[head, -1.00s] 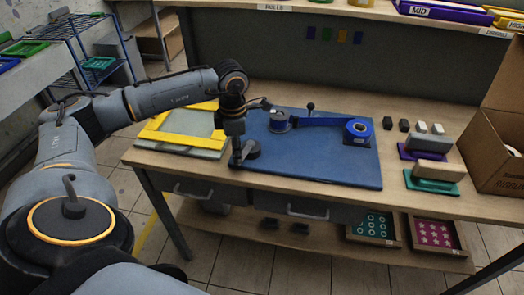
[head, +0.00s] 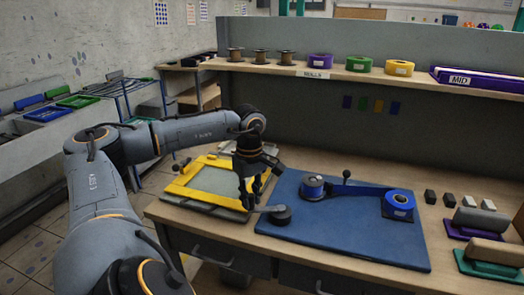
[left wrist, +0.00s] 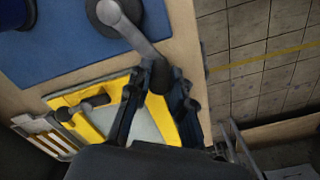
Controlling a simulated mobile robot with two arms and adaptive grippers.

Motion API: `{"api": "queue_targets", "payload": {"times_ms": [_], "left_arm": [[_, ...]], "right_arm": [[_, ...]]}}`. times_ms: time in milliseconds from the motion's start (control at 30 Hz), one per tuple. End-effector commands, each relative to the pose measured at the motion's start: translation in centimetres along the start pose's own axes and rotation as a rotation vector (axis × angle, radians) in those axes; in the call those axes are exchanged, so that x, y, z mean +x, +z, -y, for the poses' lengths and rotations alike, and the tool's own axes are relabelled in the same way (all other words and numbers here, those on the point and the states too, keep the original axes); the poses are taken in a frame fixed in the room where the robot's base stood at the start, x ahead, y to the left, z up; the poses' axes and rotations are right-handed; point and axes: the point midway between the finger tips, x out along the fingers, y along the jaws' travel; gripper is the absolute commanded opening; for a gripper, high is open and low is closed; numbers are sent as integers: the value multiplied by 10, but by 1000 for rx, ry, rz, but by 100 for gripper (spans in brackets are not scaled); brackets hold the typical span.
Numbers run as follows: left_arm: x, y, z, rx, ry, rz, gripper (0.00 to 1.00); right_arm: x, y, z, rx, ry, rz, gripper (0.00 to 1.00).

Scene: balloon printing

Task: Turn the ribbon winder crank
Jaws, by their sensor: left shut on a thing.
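The ribbon winder stands on a blue board (head: 330,235) on the wooden table. Its crank (head: 281,215) has a dark round hub near the board's front left and a grey arm reaching left. In the left wrist view the crank arm (left wrist: 136,35) runs from the hub to a dark handle. My left gripper (head: 250,203) is shut on this handle, just past the board's left edge; its fingers (left wrist: 160,82) stand on both sides of it. My right gripper is not in view.
A yellow frame (head: 205,190) lies left of the board, under my left gripper. Small blocks (head: 449,199) and squeegee-like tools (head: 480,222) stand at the right. A shelf (head: 300,70) with rolls runs behind. The board's front is clear.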

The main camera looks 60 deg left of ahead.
Motion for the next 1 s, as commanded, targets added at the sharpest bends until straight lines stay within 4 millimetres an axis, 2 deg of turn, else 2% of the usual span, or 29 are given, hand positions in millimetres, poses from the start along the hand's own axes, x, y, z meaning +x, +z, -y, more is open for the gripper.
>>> {"api": "queue_targets", "payload": {"times_ms": [300, 700, 800, 1000], "left_arm": [[-4, -22, -12, 289, 2, 1, 0], [-3, -36, -32, 629, 2, 0, 0], [-2, -37, -34, 692, 2, 0, 0], [-2, -39, -38, 690, 2, -2, 0]], "right_arm": [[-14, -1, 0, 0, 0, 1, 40], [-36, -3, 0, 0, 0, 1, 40], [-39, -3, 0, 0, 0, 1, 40], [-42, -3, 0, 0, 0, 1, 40]]}}
